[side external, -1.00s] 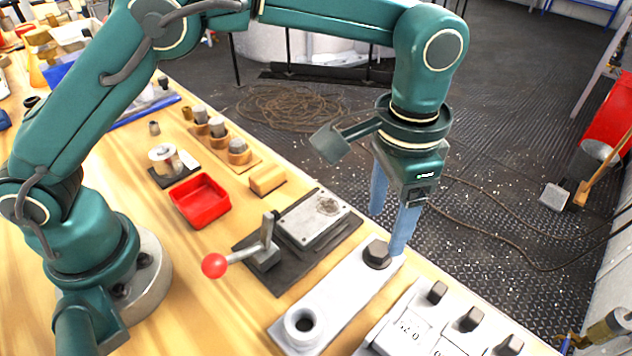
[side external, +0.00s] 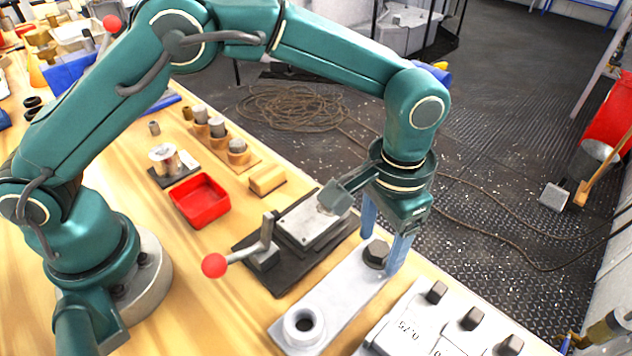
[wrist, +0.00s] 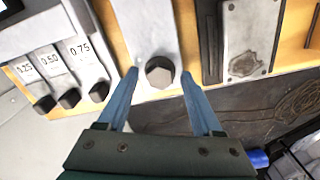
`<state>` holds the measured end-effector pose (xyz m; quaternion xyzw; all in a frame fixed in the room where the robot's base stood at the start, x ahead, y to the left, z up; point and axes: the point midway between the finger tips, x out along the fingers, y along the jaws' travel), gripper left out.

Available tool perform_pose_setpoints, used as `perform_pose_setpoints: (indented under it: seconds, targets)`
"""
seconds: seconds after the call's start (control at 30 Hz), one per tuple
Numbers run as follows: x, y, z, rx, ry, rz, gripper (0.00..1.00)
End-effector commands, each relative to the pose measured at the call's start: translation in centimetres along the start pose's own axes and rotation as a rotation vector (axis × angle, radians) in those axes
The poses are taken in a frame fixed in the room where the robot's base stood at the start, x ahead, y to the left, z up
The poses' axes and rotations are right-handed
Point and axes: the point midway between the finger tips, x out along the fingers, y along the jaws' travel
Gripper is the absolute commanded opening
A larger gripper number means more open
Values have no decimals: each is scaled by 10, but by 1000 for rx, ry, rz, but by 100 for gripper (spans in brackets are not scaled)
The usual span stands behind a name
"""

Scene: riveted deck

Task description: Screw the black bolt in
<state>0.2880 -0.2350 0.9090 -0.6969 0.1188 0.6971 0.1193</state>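The black bolt (side external: 376,253) stands head up at the far end of a grey plate (side external: 335,295); its hex head also shows in the wrist view (wrist: 160,72). The plate's near end has a round raised boss with a dark hole (side external: 304,325). My gripper (side external: 383,255) is open, with its blue fingers pointing down on either side of the bolt head. In the wrist view the fingers (wrist: 160,82) are spread wide with clear gaps to the head. I cannot tell exactly how far the fingertips are above the plate.
A clamp with a red-knobbed lever (side external: 214,265) and a metal block (side external: 312,222) stand left of the plate. A stand of labelled gauges with dark knobs (side external: 437,292) lies to the right. A red tray (side external: 200,200) and a wooden block (side external: 267,179) are farther left.

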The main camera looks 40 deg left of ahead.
Motion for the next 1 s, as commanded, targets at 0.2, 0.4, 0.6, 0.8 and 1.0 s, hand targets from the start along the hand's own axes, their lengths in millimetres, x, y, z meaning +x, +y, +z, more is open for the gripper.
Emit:
perform_pose_setpoints:
  seconds: [0.2,0.4,0.6,0.8,1.0]
  targets:
    - [0,0,0,0,1,0,0]
    - [-1,0,0,11,1,0,0]
    - [-1,0,0,78,1,0,0]
    - [-1,0,0,218,1,1,0]
    - [-1,0,-1,403,2,1,0]
